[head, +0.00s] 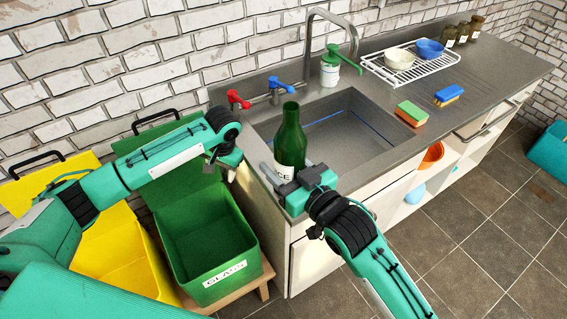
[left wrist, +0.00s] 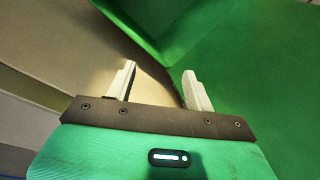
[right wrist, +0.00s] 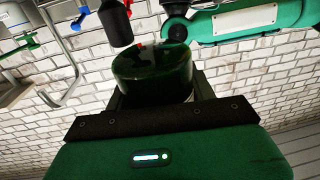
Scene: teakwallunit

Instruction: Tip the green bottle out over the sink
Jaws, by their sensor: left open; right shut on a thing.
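The green bottle (head: 291,139) stands upright in my right gripper (head: 287,172), at the left front corner of the sink. Its white label is partly hidden by the gripper. In the right wrist view the bottle (right wrist: 152,72) shows dark and close between the fingers. The sink (head: 352,135) is a grey steel basin and looks empty where I see into it. My left gripper (left wrist: 160,88) is open and empty, near the green bin; its fingers are hard to make out in the head view.
The green bin (head: 208,240) labelled GLASS stands open left of the counter, with a yellow bin (head: 118,262) beside it. A tap (head: 310,45) arches behind the sink. A soap pump (head: 330,68), sponges (head: 411,113) and a dish rack (head: 420,68) stand around the basin.

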